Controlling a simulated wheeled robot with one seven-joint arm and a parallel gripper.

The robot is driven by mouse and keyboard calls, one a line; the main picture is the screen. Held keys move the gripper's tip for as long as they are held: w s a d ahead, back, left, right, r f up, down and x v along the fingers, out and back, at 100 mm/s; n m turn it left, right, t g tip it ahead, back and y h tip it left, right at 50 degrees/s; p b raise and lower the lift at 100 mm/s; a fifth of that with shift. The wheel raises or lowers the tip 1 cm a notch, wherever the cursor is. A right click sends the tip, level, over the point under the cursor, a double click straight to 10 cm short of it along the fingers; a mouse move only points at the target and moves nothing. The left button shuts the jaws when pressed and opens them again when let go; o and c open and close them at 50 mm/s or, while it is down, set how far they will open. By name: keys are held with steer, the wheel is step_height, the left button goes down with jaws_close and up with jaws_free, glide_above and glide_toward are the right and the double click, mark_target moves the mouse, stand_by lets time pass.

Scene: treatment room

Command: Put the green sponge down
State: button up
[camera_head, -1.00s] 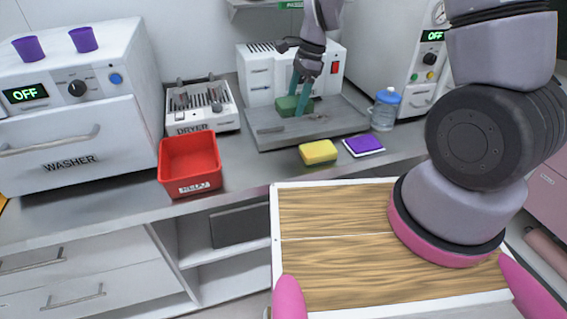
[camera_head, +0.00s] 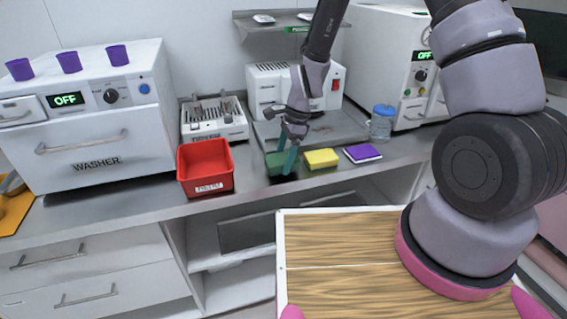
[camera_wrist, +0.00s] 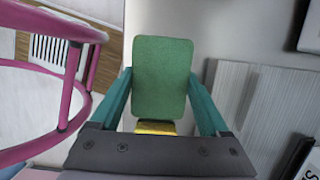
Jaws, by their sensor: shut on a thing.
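The green sponge (camera_head: 277,162) is between the teal fingers of my gripper (camera_head: 284,163) in the head view. It is at the counter's front part, just left of the yellow sponge (camera_head: 321,158). In the wrist view the green sponge (camera_wrist: 162,78) fills the space between both fingers (camera_wrist: 162,100), which are shut on its sides. A strip of the yellow sponge (camera_wrist: 155,127) shows below it there. The head view does not clearly tell whether the green sponge touches the counter.
A red bin (camera_head: 206,167) stands left of my gripper on the steel counter (camera_head: 135,188). A purple-topped pad (camera_head: 362,153) lies right of the yellow sponge. A grey tray (camera_head: 335,128) is behind, with a blue-lidded jar (camera_head: 382,122) at its right.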

steer(key=shift+f, duration=0.75)
steer(key=shift+f, duration=0.15)
steer(key=o, duration=1.2)
steer(key=shift+c, duration=0.2)
